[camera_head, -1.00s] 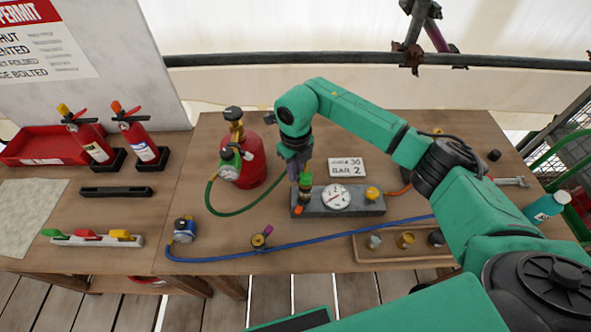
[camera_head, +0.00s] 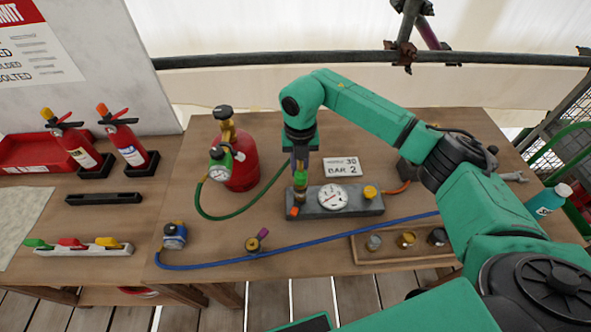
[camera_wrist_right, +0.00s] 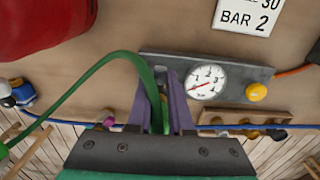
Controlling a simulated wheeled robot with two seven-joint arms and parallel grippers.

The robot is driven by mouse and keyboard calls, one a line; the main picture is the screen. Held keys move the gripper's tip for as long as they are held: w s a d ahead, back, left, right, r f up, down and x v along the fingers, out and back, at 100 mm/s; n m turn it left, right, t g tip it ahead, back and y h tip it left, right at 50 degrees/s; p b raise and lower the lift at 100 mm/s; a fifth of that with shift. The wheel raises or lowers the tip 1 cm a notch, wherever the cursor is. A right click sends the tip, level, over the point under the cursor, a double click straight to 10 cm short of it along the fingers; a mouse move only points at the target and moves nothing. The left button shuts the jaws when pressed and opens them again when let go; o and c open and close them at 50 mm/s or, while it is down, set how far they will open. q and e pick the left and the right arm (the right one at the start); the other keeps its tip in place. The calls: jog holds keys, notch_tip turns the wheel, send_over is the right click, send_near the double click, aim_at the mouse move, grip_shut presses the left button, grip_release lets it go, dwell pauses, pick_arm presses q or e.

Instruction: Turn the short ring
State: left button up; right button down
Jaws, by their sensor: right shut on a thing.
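My right gripper (camera_head: 300,168) points down at the left end of a dark grey block (camera_head: 348,209). It is shut on the upper part of a small upright hose fitting (camera_head: 300,194), which has a green part, a brass part and an orange tip. In the right wrist view, its purple fingers (camera_wrist_right: 165,95) stand close together with the green hose (camera_wrist_right: 130,57) passing in front and partly hiding the grip. I cannot single out the short ring behind the fingers. The block also carries a round white gauge (camera_head: 332,197) and a yellow knob (camera_head: 370,192). My left gripper is out of view.
A red gas bottle (camera_head: 240,165) with a gauge stands left of the block. A blue hose (camera_head: 300,243) crosses the table in front. A wooden tray (camera_head: 365,252) with small fittings lies front right. A "BAR 2" card (camera_head: 342,167) lies behind the block.

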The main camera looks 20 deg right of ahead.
jog(key=m, duration=0.1)
jog(key=d+m, duration=0.1)
jog(key=m, duration=0.1)
jog(key=shift+s+d+m+b, duration=0.1)
jog(key=shift+s+m+b, duration=0.1)
jog(key=shift+m+b, duration=0.1)
jog(key=shift+s+d+m, duration=0.15)
jog(key=shift+d+m, duration=0.05)
jog(key=shift+m, duration=0.6)
jog(key=shift+s+d+m, duration=0.15)
jog(key=shift+d+m, duration=0.05)
jog(key=shift+m, duration=0.6)
jog(key=c, duration=0.8)
grip_release()
notch_tip(320, 180, up, 15)
jog(key=b, duration=0.2)
jog(key=shift+f, duration=0.15)
